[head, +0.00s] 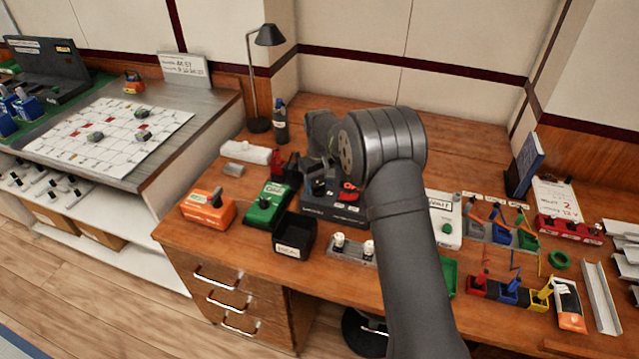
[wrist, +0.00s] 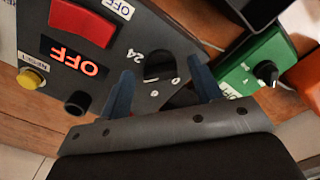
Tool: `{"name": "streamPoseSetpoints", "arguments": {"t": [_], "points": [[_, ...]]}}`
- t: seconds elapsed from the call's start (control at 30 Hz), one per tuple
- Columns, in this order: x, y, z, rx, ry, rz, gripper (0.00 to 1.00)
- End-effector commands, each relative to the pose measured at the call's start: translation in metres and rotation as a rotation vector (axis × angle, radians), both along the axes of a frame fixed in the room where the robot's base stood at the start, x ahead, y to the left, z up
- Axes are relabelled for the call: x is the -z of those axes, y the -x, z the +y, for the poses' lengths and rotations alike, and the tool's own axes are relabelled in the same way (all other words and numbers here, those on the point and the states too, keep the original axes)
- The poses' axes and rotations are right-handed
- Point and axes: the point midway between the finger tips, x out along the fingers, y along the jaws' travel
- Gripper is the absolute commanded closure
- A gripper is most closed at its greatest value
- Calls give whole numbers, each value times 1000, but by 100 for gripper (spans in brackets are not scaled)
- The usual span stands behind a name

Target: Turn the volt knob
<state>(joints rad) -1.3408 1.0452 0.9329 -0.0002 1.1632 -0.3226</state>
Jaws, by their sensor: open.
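The dark power supply box (head: 335,212) stands on the wooden desk, partly hidden by my arm. The wrist view shows its panel tilted and upside down, with a black knob (wrist: 158,68) set among the marks 24 and 0. I take this as the volt knob; its name is not readable. My gripper (wrist: 163,88) is open, with one blue-grey finger on each side of this knob in the picture. I cannot tell whether the fingers touch it. In the head view my gripper (head: 318,183) is over the box, mostly hidden by the wrist.
The panel also bears a red switch (wrist: 82,22), a red OFF display (wrist: 75,62), a yellow button (wrist: 31,79) and another black knob (wrist: 77,103). A green box (head: 268,205), an orange box (head: 208,208) and a black bin (head: 294,240) stand close by.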

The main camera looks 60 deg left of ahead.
Motion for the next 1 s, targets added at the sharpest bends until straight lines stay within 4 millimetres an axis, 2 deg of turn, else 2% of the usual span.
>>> {"name": "streamPoseSetpoints", "arguments": {"t": [0.2, 0.43, 0.73, 1.0], "points": [[0, 0, 0, 0, 0, 0, 41], [0, 0, 0, 0, 0, 0, 86], [0, 0, 0, 34, 0, 0, 86], [0, 1, 0, 190, 0, 0, 86]]}}
